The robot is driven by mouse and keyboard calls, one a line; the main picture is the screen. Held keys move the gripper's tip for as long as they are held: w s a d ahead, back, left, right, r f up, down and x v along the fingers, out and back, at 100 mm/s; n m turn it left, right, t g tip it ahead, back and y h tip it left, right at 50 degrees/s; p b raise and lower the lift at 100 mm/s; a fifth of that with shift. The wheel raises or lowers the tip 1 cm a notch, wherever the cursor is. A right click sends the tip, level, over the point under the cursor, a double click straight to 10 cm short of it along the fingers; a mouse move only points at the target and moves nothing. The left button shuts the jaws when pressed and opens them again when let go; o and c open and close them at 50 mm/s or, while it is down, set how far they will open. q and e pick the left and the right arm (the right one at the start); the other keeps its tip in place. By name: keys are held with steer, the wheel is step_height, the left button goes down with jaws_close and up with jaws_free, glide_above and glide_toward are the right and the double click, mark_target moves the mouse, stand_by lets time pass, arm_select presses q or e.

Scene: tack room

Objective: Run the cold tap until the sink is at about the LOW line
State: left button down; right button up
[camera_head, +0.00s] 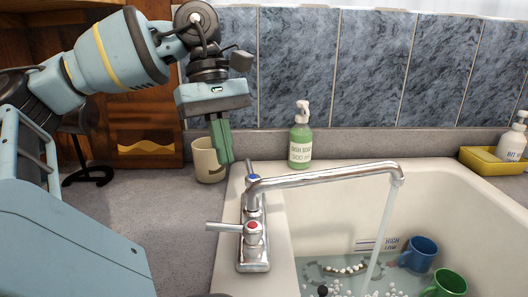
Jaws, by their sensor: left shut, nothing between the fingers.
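The cold tap (253,181), with a blue cap, has its lever pointing toward the back. The hot tap (252,227), with a red cap, has its lever pointing left. Water (384,225) runs from the chrome spout (330,176) into the white sink (310,218). Water stands in the sink, its surface a little below the HIGH and LOW marks (378,244) on the inner wall; the exact gap is hard to tell. My left gripper (226,160) is shut and empty, pointing down just left of the cold lever; contact is unclear. My right gripper is out of view.
A beige mug (207,160) stands behind the left fingers, and a green soap bottle (300,140) behind the spout. A blue mug (418,254) and a green mug (447,284) sit in the sink. A yellow tray (480,165) is at right.

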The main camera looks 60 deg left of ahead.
mark_target(250, 174)
arm_select(q)
steer(key=w+a+r+n+g+y+p, duration=0.25)
steer(key=w+a+r+n, duration=0.35)
steer(key=n, duration=0.3)
steer(key=w+d+f+n+y+p, duration=0.1)
steer(key=w+d+n, duration=0.1)
steer(key=w, duration=0.4)
steer(key=w+d+f+n+y, duration=0.1)
steer(key=w+n+y, duration=0.1)
steer(key=w, duration=0.3)
steer(key=shift+g, duration=0.35)
steer(key=shift+s+a+f+p, duration=0.4)
steer(key=shift+s+f, duration=0.65)
steer(key=shift+f, duration=0.6)
steer(key=shift+s+a+f+p, duration=0.45)
steer(key=shift+s+f, duration=0.6)
steer(key=shift+f, duration=0.65)
steer(key=shift+s+a+f+p, duration=0.4)
steer(key=shift+s+f, duration=0.65)
steer(key=shift+f, duration=0.6)
